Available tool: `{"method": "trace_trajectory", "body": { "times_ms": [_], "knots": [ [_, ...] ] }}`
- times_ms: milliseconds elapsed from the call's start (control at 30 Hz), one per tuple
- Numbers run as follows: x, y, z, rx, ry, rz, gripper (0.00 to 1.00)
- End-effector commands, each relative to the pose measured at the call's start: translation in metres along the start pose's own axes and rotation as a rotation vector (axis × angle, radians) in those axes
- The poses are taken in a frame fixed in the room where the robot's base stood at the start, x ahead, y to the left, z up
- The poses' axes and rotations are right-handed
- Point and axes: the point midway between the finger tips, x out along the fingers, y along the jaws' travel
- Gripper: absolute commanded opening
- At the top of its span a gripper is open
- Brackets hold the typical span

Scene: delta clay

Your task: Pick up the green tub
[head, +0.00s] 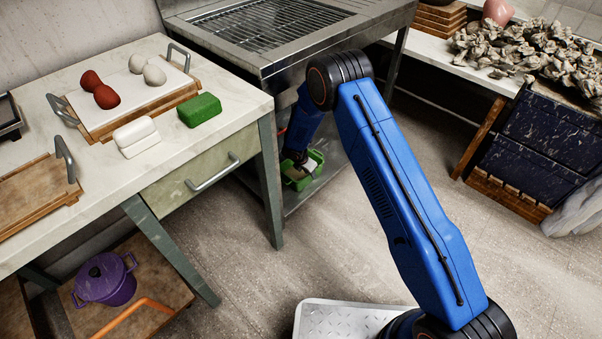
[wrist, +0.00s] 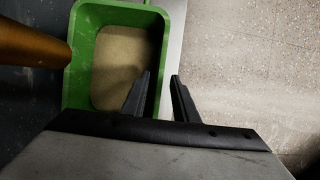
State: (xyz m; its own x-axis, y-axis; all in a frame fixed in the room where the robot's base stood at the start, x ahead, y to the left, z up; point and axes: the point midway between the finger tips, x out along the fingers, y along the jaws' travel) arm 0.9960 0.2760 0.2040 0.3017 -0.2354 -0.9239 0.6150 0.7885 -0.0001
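The green tub (head: 316,160) stands on the low shelf under the metal sink unit in the head view, partly hidden by my arm. In the wrist view the tub (wrist: 80,75) shows from above, with a tan, sandy-looking inside. My gripper (wrist: 160,76) is open. Its left finger is over the inside of the tub and its right finger is outside, with the tub's right wall between them. A gap shows on both sides of the wall. In the head view the fingers are too small and dark to make out.
An orange-brown rod (wrist: 30,45) passes close to the tub's left rim. The metal sink unit (head: 285,45) stands above the shelf, with a table leg (head: 269,180) to the left. The floor (wrist: 255,60) right of the shelf edge is clear.

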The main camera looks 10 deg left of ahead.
Motion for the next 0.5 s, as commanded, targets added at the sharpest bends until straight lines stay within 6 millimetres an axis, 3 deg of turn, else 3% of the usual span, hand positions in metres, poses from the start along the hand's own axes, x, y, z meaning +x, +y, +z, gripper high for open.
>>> {"method": "trace_trajectory", "body": {
  "times_ms": [233, 500],
  "knots": [
    [0.014, 0.002, -0.002, 0.000, 0.000, -0.001, 0.27],
    [0.049, 0.005, -0.004, -0.001, 0.001, -0.001, 0.27]
  ]
}}
